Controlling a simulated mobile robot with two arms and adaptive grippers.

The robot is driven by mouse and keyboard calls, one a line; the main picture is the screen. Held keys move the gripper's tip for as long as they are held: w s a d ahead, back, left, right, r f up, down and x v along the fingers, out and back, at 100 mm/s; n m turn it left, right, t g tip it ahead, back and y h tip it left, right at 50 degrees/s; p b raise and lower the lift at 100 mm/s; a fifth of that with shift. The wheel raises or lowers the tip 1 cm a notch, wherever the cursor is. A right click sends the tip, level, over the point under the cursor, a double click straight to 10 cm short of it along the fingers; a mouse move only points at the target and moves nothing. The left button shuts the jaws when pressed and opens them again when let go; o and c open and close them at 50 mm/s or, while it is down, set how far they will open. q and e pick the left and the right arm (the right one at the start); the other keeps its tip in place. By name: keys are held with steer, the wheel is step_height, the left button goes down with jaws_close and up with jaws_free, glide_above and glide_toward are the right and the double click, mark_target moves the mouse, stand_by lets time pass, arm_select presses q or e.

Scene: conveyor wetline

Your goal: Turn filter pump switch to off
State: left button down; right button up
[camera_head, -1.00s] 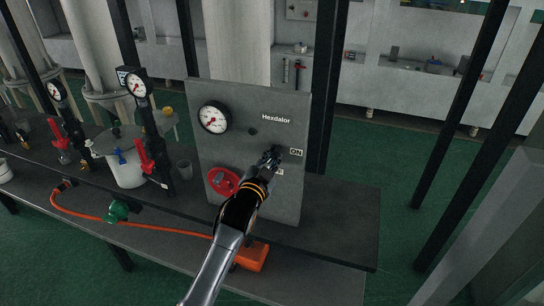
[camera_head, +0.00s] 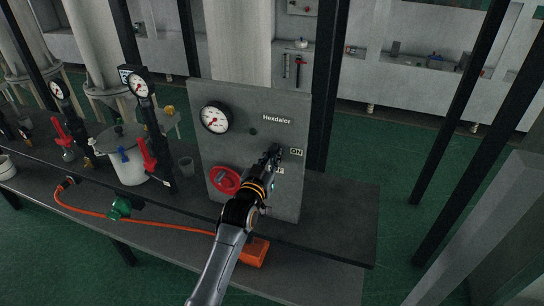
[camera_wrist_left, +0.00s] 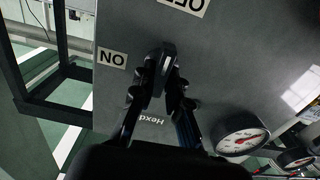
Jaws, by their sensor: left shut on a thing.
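The grey panel marked Hexdalor (camera_head: 230,140) stands upright on the dark bench. My left gripper (camera_head: 273,155) is at its right side, by the ON label (camera_head: 296,152); a second label (camera_head: 280,171) is partly hidden below it. In the left wrist view, the gripper (camera_wrist_left: 162,90) is shut on the dark switch handle (camera_wrist_left: 168,60), with a finger on each side. There the ON label (camera_wrist_left: 112,58) is left of the handle, and the OFF label (camera_wrist_left: 186,5) is above, cut by the frame edge. My right gripper is not in view.
A pressure gauge (camera_head: 214,117) and a red handwheel (camera_head: 224,180) are on the panel left of my gripper. An orange box (camera_head: 253,252) with an orange cable lies on the bench in front. Red-handled valves, a white pot (camera_head: 127,168) and gauges stand to the left.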

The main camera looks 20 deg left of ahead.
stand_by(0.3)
arm_select(q)
steer(key=c, duration=1.3)
jaws_free()
steer(key=shift+c, duration=0.2)
steer(key=s, duration=1.2)
steer(key=shift+a, duration=0.2)
